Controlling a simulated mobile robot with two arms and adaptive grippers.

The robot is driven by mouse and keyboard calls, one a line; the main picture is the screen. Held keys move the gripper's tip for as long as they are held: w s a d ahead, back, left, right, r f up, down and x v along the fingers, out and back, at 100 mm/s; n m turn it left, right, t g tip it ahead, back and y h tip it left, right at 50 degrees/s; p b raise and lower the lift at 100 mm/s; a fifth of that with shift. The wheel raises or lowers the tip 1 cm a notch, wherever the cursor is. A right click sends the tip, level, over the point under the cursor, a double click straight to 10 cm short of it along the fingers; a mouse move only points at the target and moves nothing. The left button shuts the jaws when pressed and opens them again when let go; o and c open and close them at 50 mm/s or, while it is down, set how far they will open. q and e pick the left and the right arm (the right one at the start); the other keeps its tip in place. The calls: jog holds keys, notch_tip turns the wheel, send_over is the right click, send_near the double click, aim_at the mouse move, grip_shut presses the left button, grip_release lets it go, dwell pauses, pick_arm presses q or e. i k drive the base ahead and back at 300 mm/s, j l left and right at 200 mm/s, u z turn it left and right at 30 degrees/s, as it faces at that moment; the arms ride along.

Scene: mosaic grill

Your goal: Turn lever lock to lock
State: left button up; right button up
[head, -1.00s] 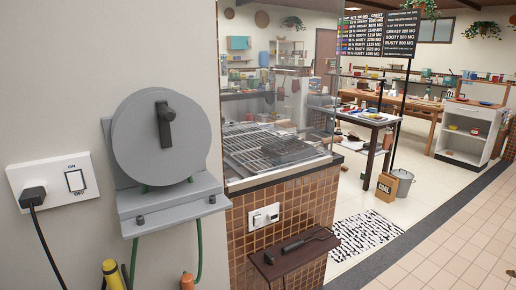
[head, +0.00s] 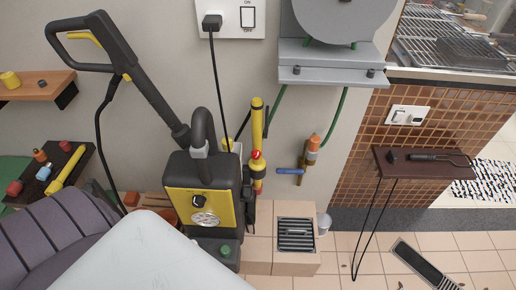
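A valve with a blue lever handle (head: 290,171) sits low on the wall, under an orange hose fitting (head: 313,142); the blue lever points left, roughly level. A grey hose reel (head: 342,14) hangs on the wall above it, with its upper part, including its dark handle, cut off by the top edge. I cannot tell for sure which of these parts is the lever lock. Neither of my grippers is in view.
A yellow and black pressure washer (head: 203,198) stands left of the valve, with a yellow lance (head: 258,135) between them. A floor drain (head: 296,235) lies below. A brown shelf (head: 425,163) with tools is on the right. An outlet (head: 231,18) is above.

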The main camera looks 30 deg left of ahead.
aim_at(256, 154)
jog(key=i+l+u, duration=0.1)
jog(key=u, duration=1.1)
